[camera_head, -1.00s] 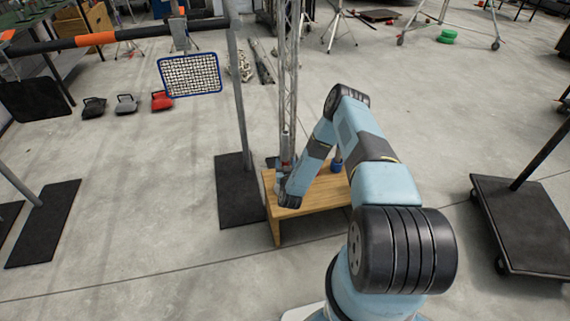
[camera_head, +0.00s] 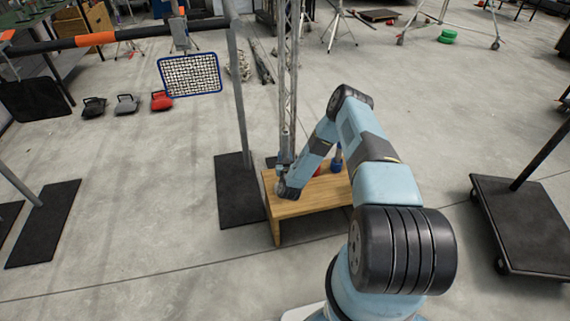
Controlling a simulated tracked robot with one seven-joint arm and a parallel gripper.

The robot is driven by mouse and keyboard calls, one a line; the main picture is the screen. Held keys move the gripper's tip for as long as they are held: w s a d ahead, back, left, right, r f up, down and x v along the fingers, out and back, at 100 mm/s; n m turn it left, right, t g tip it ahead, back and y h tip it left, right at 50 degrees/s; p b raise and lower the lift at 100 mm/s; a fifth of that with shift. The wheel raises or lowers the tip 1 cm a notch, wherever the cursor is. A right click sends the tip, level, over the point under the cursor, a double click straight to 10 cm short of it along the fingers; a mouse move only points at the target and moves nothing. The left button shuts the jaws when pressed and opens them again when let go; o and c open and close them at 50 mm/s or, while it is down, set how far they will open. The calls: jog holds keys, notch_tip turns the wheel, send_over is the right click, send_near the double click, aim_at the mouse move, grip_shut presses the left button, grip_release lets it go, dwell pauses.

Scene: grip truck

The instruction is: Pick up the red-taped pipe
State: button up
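A wooden bench (camera_head: 315,197) stands in the middle, in front of my arm. A small red patch (camera_head: 317,171) shows just above its top, mostly hidden behind my forearm; I cannot tell whether it is the red-taped pipe. A blue-banded upright piece (camera_head: 337,162) stands on the bench to the right of the red patch, partly covered by my arm. My gripper (camera_head: 283,170) is at the bench's left end, close to the foot of the lattice truss. Its fingers are too small and covered to read, and I see nothing clearly held.
A lattice truss (camera_head: 288,85) rises behind the bench's left end. A grey pole (camera_head: 238,90) on a black base plate (camera_head: 236,200) stands left of it. A black bar with orange bands (camera_head: 97,39) crosses the upper left. A dark trolley (camera_head: 525,215) is at right. The floor between is clear.

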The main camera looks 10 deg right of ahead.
grip_shut()
jog(key=shift+r, duration=0.1)
